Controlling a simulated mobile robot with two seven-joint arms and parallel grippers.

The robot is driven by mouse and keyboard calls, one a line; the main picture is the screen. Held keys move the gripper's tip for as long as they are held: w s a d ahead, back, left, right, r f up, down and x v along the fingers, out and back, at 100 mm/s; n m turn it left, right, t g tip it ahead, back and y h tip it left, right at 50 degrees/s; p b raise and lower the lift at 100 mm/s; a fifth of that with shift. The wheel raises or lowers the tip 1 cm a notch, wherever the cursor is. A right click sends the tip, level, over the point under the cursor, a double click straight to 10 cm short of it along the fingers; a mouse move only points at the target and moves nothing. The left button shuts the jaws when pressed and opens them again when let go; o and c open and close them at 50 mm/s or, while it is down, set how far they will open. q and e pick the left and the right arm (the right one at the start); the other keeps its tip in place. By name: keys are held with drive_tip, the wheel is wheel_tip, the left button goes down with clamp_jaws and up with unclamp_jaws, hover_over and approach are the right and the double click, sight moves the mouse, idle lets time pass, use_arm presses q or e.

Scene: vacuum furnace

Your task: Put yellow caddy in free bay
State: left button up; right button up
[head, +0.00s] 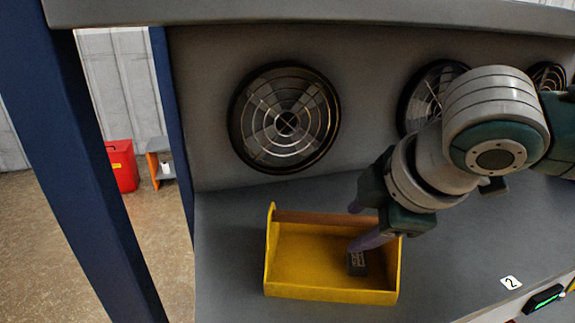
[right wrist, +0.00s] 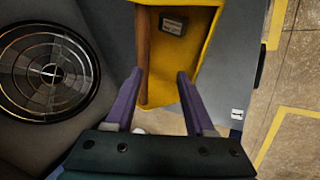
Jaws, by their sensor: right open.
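The yellow caddy (head: 320,294), an open tray with a wooden handle bar (head: 325,217) along its back side, stands upright on the grey shelf. It also shows in the right wrist view (right wrist: 192,60). A small dark block with a pale label (head: 357,263) lies inside it. My right gripper (head: 356,228) is open at the caddy's right end, with one purple finger behind the bar and one in front, over the inside. In the right wrist view the fingers (right wrist: 160,74) are apart near the bar's end; contact cannot be told. My left gripper is not in view.
The grey shelf (head: 450,260) has bare room right of the caddy, up to a label "2" (head: 510,282) and a green-lit device (head: 544,298). Round fan grilles (head: 285,118) line the back wall. A blue post (head: 75,150) stands at left; a red bin (head: 122,166) is beyond.

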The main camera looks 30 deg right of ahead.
drive_tip(key=s+a+f+m+g, duration=0.1)
drive_tip(key=s+a+m, duration=0.1)
drive_tip(key=s, duration=0.4)
drive_tip(key=s+a+f+m+g+y, duration=0.1)
drive_tip(key=s+a+f+m, duration=0.1)
drive_tip(key=s, duration=0.4)
drive_tip(key=s+a+f+m+g, duration=0.1)
drive_tip(key=s+a+m, duration=0.3)
drive_tip(key=s+m, duration=0.1)
drive_tip(key=shift+s+f+m+b, duration=0.25)
drive_tip(key=shift+s+m+b, duration=0.05)
drive_tip(key=shift+s+b, duration=0.15)
wheel_tip(320, 180, up, 36)
drive_tip(key=p, duration=3.5)
drive_tip(key=shift+f+p, duration=0.2)
drive_tip(key=shift+p, duration=0.1)
